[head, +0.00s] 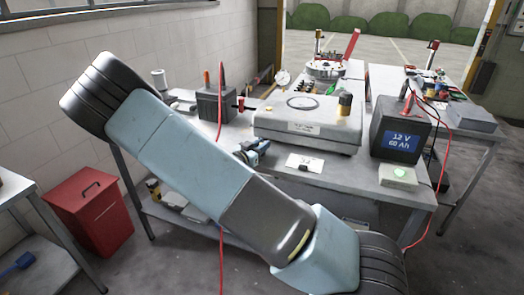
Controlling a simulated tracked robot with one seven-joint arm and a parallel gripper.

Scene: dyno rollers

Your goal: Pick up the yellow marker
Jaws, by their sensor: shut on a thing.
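I cannot make out a yellow marker for certain in the head view. My arm crosses the picture from lower right to upper left and covers part of the workbench (405,193). My gripper does not show, so what it holds cannot be seen. A short dark and yellow cylinder (345,103) stands on the grey case (310,128), but it does not clearly look like a marker.
A battery box (400,135) reading 12 V 60 Ah stands at the bench's right, with a green-button box (398,175) before it. A small blue tool (252,152) and white card (305,162) lie near the front. A red bin (90,213) stands on the floor.

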